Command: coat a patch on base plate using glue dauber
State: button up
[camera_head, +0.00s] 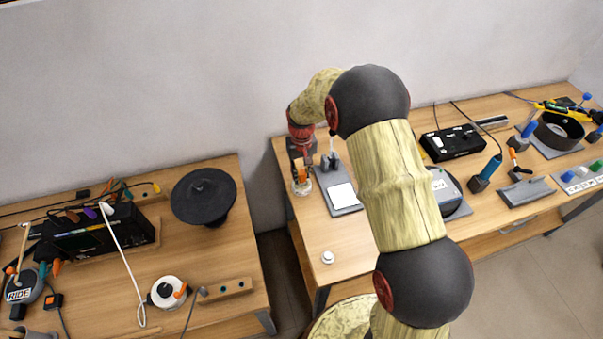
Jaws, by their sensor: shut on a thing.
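The base plate (347,211) is a grey slab on the right-hand bench, with a bright white square patch (342,195) on it and a small dark upright fitting at its back end. My gripper (300,165) points down at the bench's left edge, to the left of the plate. It is shut on a small orange-handled tool, which looks like the glue dauber (300,174). The dauber's lower end is at a small round pale pot (302,188); whether it is inside or just above cannot be told. The fingertips are small and partly hidden.
A black box (453,142) with cables, a grey device (445,188) and a blue-handled tool (486,172) stand to the right. A small white knob (328,257) is near the front edge. A gap separates this bench from the cluttered left bench (215,263).

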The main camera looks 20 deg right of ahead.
aim_at(301, 172)
jog(key=shift+f, duration=0.6)
dwell(1.2)
jog(key=shift+r, duration=0.1)
jog(key=shift+r+p, duration=1.9)
jog(key=shift+r, duration=1.6)
jog(key=shift+f, duration=0.1)
